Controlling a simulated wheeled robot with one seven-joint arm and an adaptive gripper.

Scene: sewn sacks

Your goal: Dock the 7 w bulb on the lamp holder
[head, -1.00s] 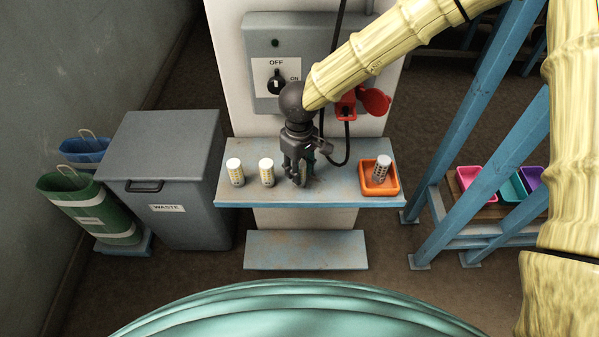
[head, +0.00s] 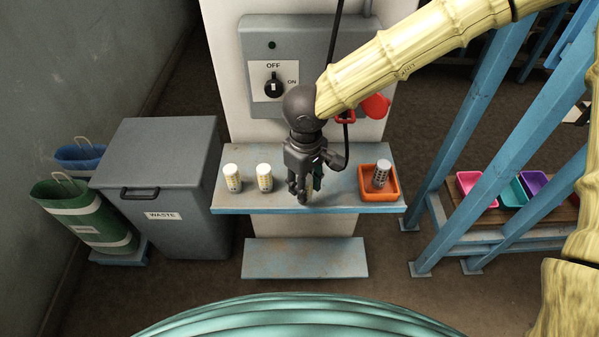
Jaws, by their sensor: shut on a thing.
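My gripper (head: 304,192) is low over the middle of the blue shelf (head: 340,208), pointing down. It is shut on a small pale yellowish thing (head: 310,186), mostly hidden by the fingers; I cannot tell if it is a bulb. A grey bulb (head: 381,174) leans in an orange tray (head: 367,195) at the shelf's right. Wattage marks are too small to read. I cannot make out the lamp holder; the gripper may hide it.
A grey switch box (head: 310,60) with an OFF/ON knob (head: 274,88) is behind the shelf. A red socket cover (head: 376,106) and black cable are behind my arm. A waste bin (head: 165,190) stands left, a blue frame (head: 450,180) right.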

